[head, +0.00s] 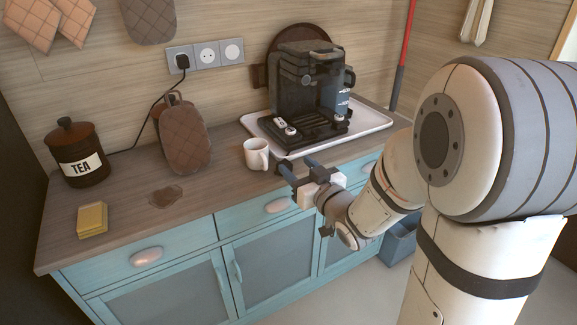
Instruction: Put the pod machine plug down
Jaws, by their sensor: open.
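My gripper (296,164) is open at the front edge of the wooden counter, just right of the white mug and in front of the tray. A small dark piece (281,169) shows at its left finger. It may be the pod machine plug, but I cannot tell whether it rests on the counter or touches the finger. The black pod machine (300,85) stands upright on a white tray (372,124). Another black plug (182,62) sits in the left wall socket, with its cord running down towards the tea jar.
A white mug (256,154) stands close left of my gripper. A tea jar (76,153), a quilted brown mitt (186,140), yellow sponges (92,219) and a brown spill (166,196) are further left. The wall socket panel (207,54) has free outlets.

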